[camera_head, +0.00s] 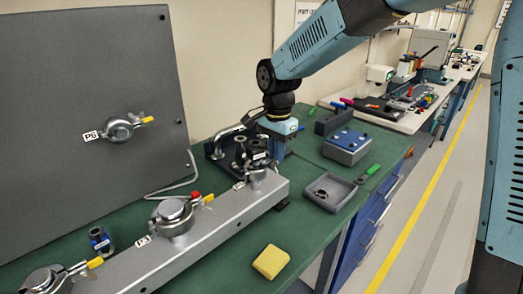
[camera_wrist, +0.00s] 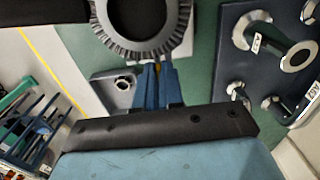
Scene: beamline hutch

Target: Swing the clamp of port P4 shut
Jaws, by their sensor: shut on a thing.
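A grey rail (camera_head: 215,228) on the green bench carries several round capped ports with clamps. The port at its far end (camera_head: 257,178) has a small white label (camera_head: 239,185) too small to read, so I cannot confirm it is P4. My gripper (camera_head: 276,155) points down right beside this port, and its fingers partly hide the clamp. In the wrist view my blue fingers (camera_wrist: 158,88) are closed together with a bit of yellow between them, apparently the clamp's lever tip (camera_wrist: 160,68). A dark toothed ring (camera_wrist: 184,28) fills the top of that view, close to the fingers.
A middle port with a red-tipped part (camera_head: 174,212) and a near port (camera_head: 42,281) stand on the rail. A grey panel (camera_head: 60,80) bears port P6 (camera_head: 118,130). A yellow block (camera_head: 271,261), an open grey tray (camera_head: 351,190) and a blue-topped box (camera_head: 347,145) lie to the right.

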